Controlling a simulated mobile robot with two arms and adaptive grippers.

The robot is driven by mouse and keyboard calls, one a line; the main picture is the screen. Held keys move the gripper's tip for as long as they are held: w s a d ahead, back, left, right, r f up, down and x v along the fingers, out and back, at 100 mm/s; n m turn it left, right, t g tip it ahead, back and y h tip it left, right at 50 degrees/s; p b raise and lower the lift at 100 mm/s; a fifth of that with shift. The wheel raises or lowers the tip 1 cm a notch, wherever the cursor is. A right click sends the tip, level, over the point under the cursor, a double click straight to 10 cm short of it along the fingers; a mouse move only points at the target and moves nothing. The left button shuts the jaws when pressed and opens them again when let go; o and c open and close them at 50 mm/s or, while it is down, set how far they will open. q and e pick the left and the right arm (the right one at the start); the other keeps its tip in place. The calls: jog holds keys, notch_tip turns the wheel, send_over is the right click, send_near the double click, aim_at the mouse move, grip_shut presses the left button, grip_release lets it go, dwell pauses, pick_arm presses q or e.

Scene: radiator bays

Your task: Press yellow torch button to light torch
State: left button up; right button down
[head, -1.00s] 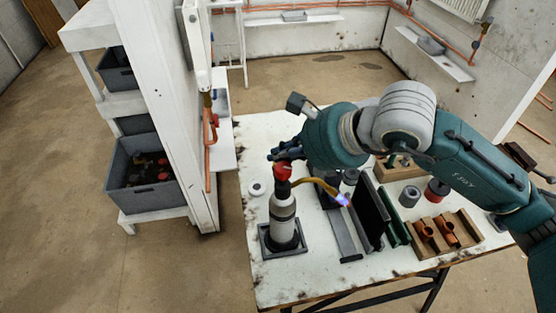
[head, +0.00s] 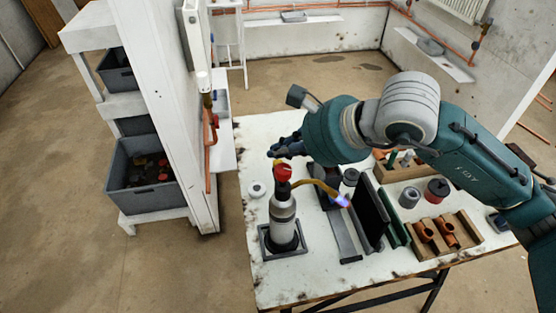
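The torch (head: 283,218) stands upright in a dark square holder (head: 268,243) on the white table. It has a grey and white bottle, a red head (head: 282,173) and a bent brass tube (head: 318,185). A blue-violet flame (head: 343,201) shows at the tube's tip. A small yellow spot, apparently the button (head: 277,162), shows at the top of the head. My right gripper (head: 274,153) is just above the torch head, seemingly apart from it. Its fingers are small and dark, so I cannot tell whether they are open. My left gripper is out of view.
A black upright panel (head: 370,215) stands close to the flame. A wooden rack with copper fittings (head: 445,238), a grey cylinder (head: 409,197) and a red-and-black can (head: 437,190) are to the right. A white post and shelf (head: 165,120) stand left of the table.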

jog(key=shift+r+p, duration=1.05)
jog(key=shift+r, duration=1.5)
jog(key=shift+f, duration=0.1)
